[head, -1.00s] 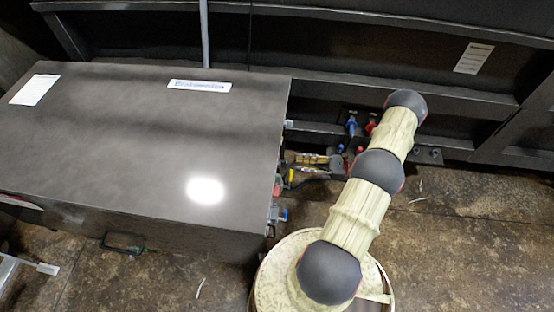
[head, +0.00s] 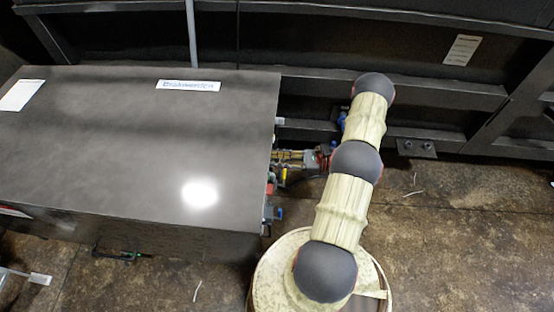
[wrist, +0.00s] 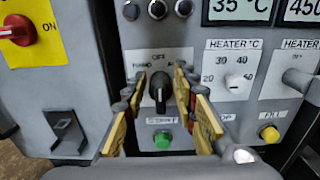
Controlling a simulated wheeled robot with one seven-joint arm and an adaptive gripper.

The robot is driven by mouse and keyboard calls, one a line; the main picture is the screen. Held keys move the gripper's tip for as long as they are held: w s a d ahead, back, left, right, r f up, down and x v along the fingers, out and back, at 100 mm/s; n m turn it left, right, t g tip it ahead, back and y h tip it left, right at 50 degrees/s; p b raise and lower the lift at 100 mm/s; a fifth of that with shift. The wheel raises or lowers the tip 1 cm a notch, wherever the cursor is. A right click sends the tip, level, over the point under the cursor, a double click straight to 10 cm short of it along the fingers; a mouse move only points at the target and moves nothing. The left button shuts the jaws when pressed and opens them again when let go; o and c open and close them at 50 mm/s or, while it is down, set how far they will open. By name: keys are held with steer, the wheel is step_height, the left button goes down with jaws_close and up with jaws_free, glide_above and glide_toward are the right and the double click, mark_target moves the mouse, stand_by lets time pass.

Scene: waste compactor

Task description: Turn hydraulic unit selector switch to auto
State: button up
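The selector switch (wrist: 160,86) is a black knob on a light grey plate in the middle of the wrist view. OFF is printed above it, with small labels to its left and right that are partly covered. The knob stands about upright. My gripper (wrist: 161,97) is open, with one yellow-padded finger on each side of the knob; I cannot tell whether either touches it. The hydraulic unit is the large dark cabinet (head: 130,130) at left in the head view.
A green button (wrist: 163,139) sits just below the switch. A heater dial (wrist: 236,83) and a yellow button (wrist: 269,134) are to the right. A red rotary switch (wrist: 18,30) and a black latch (wrist: 66,130) are at left. A dark steel wall (head: 430,90) stands behind my arm.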

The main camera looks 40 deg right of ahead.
steer(key=shift+c, duration=1.2)
steer(key=c, duration=0.4)
jaws_close()
steer(key=shift+m, duration=0.4)
steer(key=m, duration=0.1)
steer(key=m+p, duration=0.1)
steer(key=m, duration=0.1)
steer(key=shift+w+d+m, duration=0.2)
steer(key=shift+m, duration=0.1)
steer(key=shift+w+d+f+m+p, duration=0.1)
steer(key=shift+f+m+p, duration=0.1)
steer(key=shift+m, duration=0.9)
steer(key=shift+w+d+f+m+p, duration=0.1)
steer(key=shift+m+p, duration=0.1)
steer(key=shift+m, duration=0.9)
steer(key=o, duration=0.7)
jaws_free()
steer(key=shift+c, duration=0.2)
